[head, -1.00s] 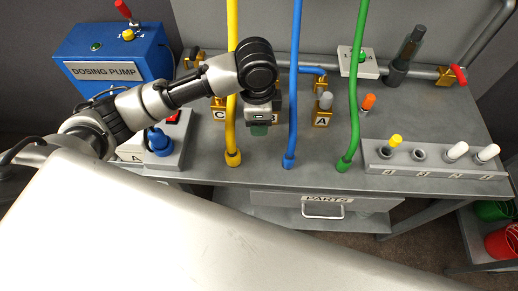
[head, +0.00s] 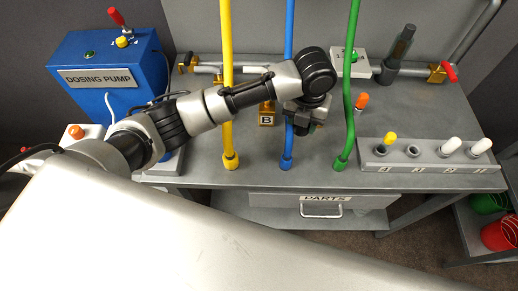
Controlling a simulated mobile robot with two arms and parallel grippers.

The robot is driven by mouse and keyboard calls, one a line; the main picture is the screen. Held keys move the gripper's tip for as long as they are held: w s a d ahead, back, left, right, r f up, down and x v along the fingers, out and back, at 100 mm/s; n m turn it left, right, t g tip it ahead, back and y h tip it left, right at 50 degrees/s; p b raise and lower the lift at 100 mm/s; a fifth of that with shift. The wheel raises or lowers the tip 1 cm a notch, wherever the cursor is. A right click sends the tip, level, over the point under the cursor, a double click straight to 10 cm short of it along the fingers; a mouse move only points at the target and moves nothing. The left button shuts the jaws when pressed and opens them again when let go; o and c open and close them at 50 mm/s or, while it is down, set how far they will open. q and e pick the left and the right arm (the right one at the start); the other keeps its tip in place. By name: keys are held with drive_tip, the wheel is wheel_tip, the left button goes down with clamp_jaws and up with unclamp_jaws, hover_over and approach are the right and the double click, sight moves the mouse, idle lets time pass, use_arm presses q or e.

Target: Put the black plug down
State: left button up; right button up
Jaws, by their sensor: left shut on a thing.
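My left gripper (head: 303,117) is over the bench, between the blue hose and the green hose, pointing down. It is shut on a small dark thing, seemingly the black plug, which the jaws and wrist mostly hide. I cannot tell whether this touches anything below. The grey plug rack (head: 432,168) is at the right front of the bench. Slot 4 holds a yellow plug (head: 389,139), slot 3 (head: 413,151) is empty, and the other two hold white plugs (head: 450,146). My right gripper is not in view.
The yellow hose (head: 227,85), blue hose (head: 287,155) and green hose (head: 347,110) hang around my left arm. Brass fitting B (head: 266,116) and an orange plug (head: 361,101) stand near. The blue dosing pump (head: 110,85) is at left. A dark cylinder (head: 399,50) stands at the back.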

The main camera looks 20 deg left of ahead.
sight(259, 151)
use_arm(q)
drive_tip(key=shift+w+d+m, duration=0.1)
drive_tip(key=shift+d+m, duration=0.35)
drive_tip(key=shift+m, duration=0.45)
drive_tip(key=shift+a+f, duration=0.1)
drive_tip(key=shift+f, duration=0.05)
drive_tip(key=shift+m, duration=0.3)
drive_tip(key=s+a+f+p, duration=0.1)
drive_tip(key=a+f, duration=0.1)
drive_tip(key=a, duration=0.1)
drive_tip(key=s+a+f+p, duration=0.1)
drive_tip(key=a+f+p, duration=0.1)
drive_tip(key=a, duration=0.2)
drive_tip(key=s+a+f+p, duration=0.1)
drive_tip(key=a+f, duration=0.1)
drive_tip(key=a, duration=0.1)
drive_tip(key=shift+s+a+f, duration=0.1)
drive_tip(key=shift+a+f, duration=0.25)
drive_tip(key=shift+a, duration=0.05)
wheel_tip(259, 151, down, 4)
drive_tip(key=shift+r+p, duration=0.1)
drive_tip(key=shift+p, duration=0.65)
drive_tip(key=shift+f, duration=0.2)
drive_tip(key=shift+f, duration=0.1)
drive_tip(key=o, duration=1)
